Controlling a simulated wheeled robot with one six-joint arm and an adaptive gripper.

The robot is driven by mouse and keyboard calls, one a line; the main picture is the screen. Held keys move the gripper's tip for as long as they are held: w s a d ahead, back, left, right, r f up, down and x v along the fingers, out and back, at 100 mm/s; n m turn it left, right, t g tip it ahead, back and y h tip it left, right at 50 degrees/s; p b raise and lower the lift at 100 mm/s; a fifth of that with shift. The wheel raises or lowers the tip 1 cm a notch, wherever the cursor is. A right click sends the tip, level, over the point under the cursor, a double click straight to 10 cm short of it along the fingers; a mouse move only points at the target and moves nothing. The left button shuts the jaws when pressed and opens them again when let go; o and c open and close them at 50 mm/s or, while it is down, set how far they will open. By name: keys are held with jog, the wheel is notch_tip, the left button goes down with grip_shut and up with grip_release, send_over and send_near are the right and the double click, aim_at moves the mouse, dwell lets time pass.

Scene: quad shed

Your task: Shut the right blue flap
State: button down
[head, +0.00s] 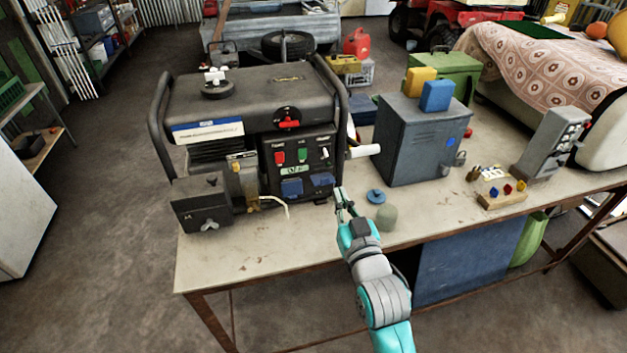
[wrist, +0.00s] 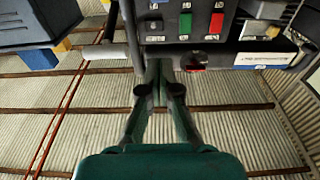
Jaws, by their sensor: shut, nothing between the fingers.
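The generator (head: 245,110) stands on the workbench with a control panel on its front. The right blue flap (head: 322,180) is low on the panel, beside the left blue flap (head: 291,187). I cannot tell how far the right flap stands open. My gripper (head: 343,203) is shut and empty, just right of and below the right flap in the head view. Whether it touches the panel is unclear. In the wrist view, which looks upside down, the shut fingers (wrist: 160,90) point at the panel; the blue flaps do not show there.
A white handle (head: 362,152) sticks out right of the panel. A blue disc (head: 376,196) and a greenish lump (head: 386,217) lie near my gripper. A grey metal cabinet (head: 420,140) stands to the right. The bench front (head: 260,252) is mostly bare.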

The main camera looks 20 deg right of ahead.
jog(key=w, duration=0.1)
jog(key=r, duration=0.1)
send_over(325, 182)
jog(key=shift+s+r, duration=0.1)
jog(key=shift+r, duration=0.1)
jog(key=shift+s+f, duration=0.2)
jog(key=shift+f, duration=0.5)
jog(key=shift+s+f, duration=0.2)
jog(key=shift+f, duration=0.45)
jog(key=shift+s+f, duration=0.2)
jog(key=shift+f, duration=0.5)
jog(key=shift+s+f, duration=0.15)
jog(key=shift+f, duration=0.05)
jog(key=shift+s+f, duration=0.25)
jog(key=shift+f, duration=0.3)
jog(key=shift+s+f, duration=0.2)
jog(key=shift+f, duration=0.3)
jog(key=shift+s+f, duration=0.1)
jog(key=shift+f, duration=1.25)
